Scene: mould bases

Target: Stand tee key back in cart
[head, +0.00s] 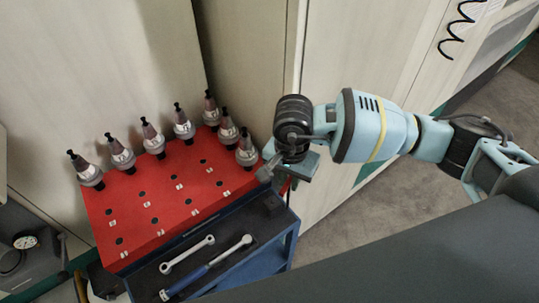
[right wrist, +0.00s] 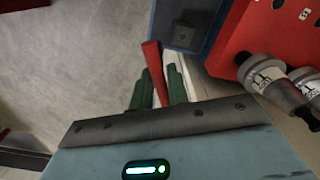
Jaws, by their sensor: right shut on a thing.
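My right gripper (head: 286,182) is beside the right edge of the tool cart (head: 274,252). In the right wrist view its green fingers (right wrist: 161,80) are shut on a red bar, which I take to be the tee key (right wrist: 152,58). The bar slants up between the fingers, and its lower part is hidden. In the head view my wrist hides most of the key. The cart's blue corner (right wrist: 182,24) shows just beyond the fingers in the wrist view. My left gripper is not in view.
The cart's red top (head: 165,205) has rows of holes and several tool holders (head: 154,139) along its back. A wrench (head: 187,254) and a blue-handled tool (head: 207,268) lie in the black front tray (head: 150,282). A pale cabinet (head: 325,60) stands close behind. Floor right of the cart is clear.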

